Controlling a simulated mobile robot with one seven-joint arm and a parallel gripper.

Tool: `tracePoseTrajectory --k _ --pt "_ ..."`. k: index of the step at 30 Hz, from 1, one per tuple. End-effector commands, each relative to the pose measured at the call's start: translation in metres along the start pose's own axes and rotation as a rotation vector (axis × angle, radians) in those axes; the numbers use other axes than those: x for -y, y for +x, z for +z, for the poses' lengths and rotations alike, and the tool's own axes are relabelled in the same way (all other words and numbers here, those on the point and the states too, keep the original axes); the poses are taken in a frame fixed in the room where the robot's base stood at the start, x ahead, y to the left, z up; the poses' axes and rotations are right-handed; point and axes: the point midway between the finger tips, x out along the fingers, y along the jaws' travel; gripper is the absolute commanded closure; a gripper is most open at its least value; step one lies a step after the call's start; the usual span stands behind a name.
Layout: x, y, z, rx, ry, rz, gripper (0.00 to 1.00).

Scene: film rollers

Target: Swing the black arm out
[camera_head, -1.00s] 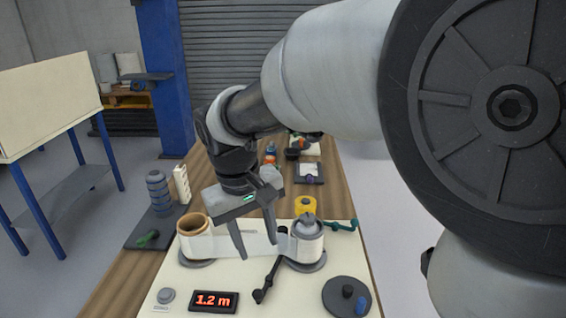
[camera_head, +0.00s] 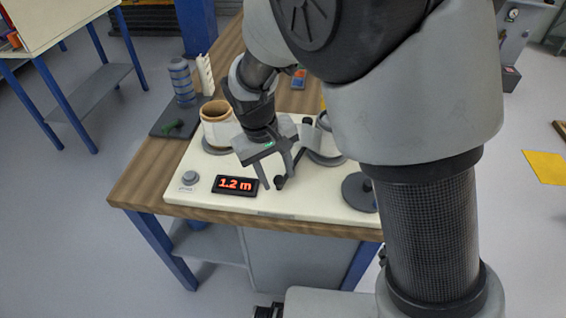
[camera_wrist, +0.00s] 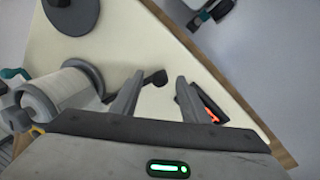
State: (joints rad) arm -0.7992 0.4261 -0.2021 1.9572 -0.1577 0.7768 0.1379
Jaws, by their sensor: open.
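The black arm (camera_wrist: 157,78) is a slim dark bar with a knob at its end, lying over the cream board (camera_wrist: 125,40) in front of the right roller. In the wrist view its knob end shows between my fingertips, and I cannot tell whether they touch it. In the head view my gripper (camera_head: 277,181) is open and points down at the same bar, hiding most of it. The right roller (camera_wrist: 65,92) is pale; in the head view (camera_head: 326,137) my arm partly covers it. The left roller (camera_head: 217,125) carries a tan-rimmed roll.
A red "1.2 m" display (camera_head: 236,185) and a grey round button (camera_head: 189,178) sit at the board's front left. A dark disc (camera_head: 357,192) lies at its right. A dark tray (camera_head: 172,127) with a blue-grey stack (camera_head: 182,82) stands behind left. The board's front edge is near.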

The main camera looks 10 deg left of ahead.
Motion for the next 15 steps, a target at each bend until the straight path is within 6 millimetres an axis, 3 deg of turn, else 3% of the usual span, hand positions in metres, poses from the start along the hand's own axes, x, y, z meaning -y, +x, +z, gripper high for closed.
tracePoseTrajectory --k 6,15 --pt "0.0 0.027 0.001 0.002 0.001 0.0 0.59" --pt "0.0 0.032 0.0 0.0 0.001 -0.001 0.59"
